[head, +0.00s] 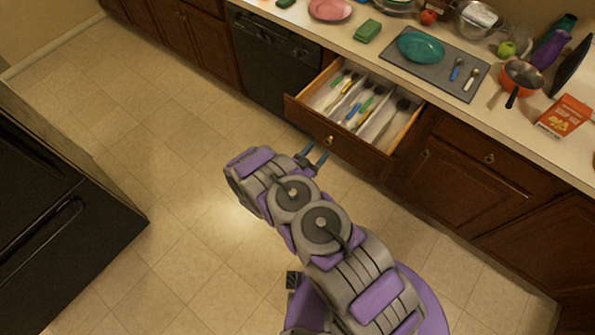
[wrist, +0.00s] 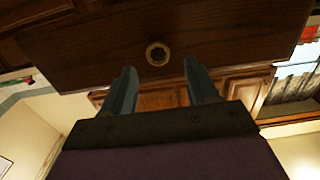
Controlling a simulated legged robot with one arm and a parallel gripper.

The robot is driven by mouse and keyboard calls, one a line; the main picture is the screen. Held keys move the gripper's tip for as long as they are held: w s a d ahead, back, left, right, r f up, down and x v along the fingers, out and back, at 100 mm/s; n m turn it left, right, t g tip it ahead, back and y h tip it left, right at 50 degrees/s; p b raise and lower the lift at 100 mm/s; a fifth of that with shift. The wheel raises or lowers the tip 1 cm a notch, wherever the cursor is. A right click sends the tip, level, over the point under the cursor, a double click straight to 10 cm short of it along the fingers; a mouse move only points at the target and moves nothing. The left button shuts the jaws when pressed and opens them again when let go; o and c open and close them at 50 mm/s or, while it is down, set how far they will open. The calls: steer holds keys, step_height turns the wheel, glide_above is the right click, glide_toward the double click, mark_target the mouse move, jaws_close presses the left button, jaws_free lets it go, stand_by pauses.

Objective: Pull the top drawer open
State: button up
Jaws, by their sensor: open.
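The top drawer (head: 335,142) stands pulled out of the counter in the head view, with a tray of utensils (head: 362,106) showing inside it. Its wooden front (wrist: 220,35) fills the upper part of the wrist view. The round brass knob (head: 328,139) sits at the middle of the drawer front and also shows in the wrist view (wrist: 157,54). My gripper (head: 314,160) is just in front of the drawer front. In the wrist view its two fingers (wrist: 160,75) are apart, one to each side of the knob and a little below it in the picture. Nothing is between them.
The counter holds a teal plate (head: 421,47) on a grey mat (head: 400,68), an orange pan (head: 522,74) and a red box (head: 565,115). A black dishwasher (head: 275,65) is left of the drawer. A black appliance (head: 60,215) stands at left. The tiled floor (head: 150,150) between is clear.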

steer(key=p+v, duration=0.1)
steer(key=v, duration=1.2)
steer(key=shift+a+f, duration=0.1)
steer(key=shift+a, duration=0.05)
